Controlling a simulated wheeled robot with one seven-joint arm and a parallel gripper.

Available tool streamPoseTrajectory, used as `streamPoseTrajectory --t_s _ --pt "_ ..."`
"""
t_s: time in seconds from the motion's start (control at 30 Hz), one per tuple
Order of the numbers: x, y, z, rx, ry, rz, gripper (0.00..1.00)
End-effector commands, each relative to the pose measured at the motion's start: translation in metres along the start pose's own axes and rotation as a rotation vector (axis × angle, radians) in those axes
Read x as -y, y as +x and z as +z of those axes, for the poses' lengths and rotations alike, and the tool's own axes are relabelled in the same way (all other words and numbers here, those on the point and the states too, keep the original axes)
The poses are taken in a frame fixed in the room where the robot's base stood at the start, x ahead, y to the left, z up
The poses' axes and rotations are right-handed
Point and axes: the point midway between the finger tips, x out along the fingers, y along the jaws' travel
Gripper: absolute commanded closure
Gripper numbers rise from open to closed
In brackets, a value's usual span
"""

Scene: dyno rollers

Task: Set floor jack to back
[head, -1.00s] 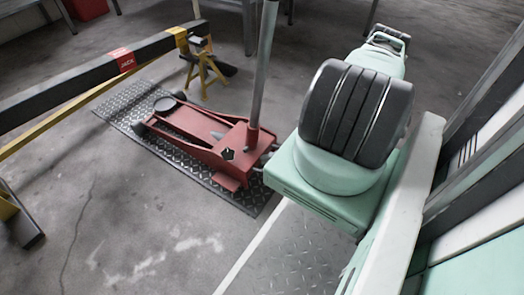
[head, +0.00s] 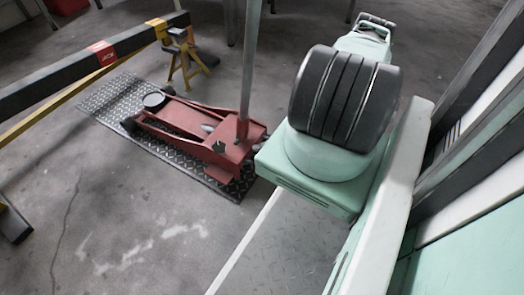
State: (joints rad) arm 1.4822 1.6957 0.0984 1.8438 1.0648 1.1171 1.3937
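The floor jack (head: 212,137) is red, with a low flat frame and a round dark lifting saddle at its far left end. Its long grey handle (head: 250,70) stands nearly upright from the near right end and runs out of the top of the head view. The jack rests on a dark diamond-plate mat (head: 107,92) on the floor. My mint-green arm, with a wide black joint, is to the right of the jack and apart from it.
A black beam with a red "JACK" label (head: 101,52) crosses the upper left. A yellow stand (head: 184,62) is behind the jack. Table legs stand along the back. The concrete floor (head: 110,210) in front of and left of the jack is clear.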

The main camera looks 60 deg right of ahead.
Motion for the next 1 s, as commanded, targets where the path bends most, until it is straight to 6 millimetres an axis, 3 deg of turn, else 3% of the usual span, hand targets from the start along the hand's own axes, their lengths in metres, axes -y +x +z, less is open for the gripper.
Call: streamPoseTrajectory --t_s 0.27,0.8,1.0 --pt "-0.002 -0.014 0.002 0.003 -0.003 -0.001 0.66" --pt "-0.002 -0.134 0.000 0.003 -0.002 -0.003 0.66" --pt "0.000 -0.164 0.000 0.002 -0.001 -0.001 0.66"
